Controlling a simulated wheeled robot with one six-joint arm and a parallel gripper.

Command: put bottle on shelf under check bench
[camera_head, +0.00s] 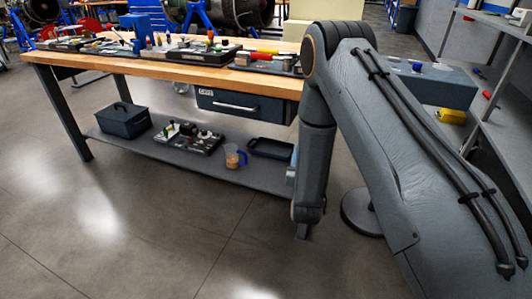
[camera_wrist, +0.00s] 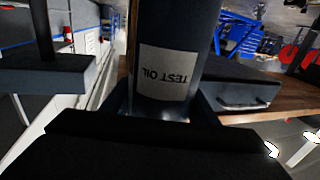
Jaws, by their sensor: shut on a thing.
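The bottle (camera_wrist: 175,35) is dark with a pale label reading TEST OIL, which appears upside down in the wrist view. My gripper (camera_wrist: 160,116) is shut on it, and part of the bottle lies outside that picture. In the head view my arm hides most of the gripper, and I cannot clearly make out the bottle there. The check bench (camera_head: 130,71) has a wooden top and a grey lower shelf (camera_head: 195,160). My forearm hangs down in front of the bench's right end, near the shelf's right end.
On the shelf stand a dark toolbox (camera_head: 123,120), a tray of small parts (camera_head: 187,138), a jug with a blue handle (camera_head: 233,156) and a black tray (camera_head: 271,148). A drawer (camera_head: 240,104) hangs under the top. Floor in front is clear. A round base (camera_head: 362,212) stands right.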

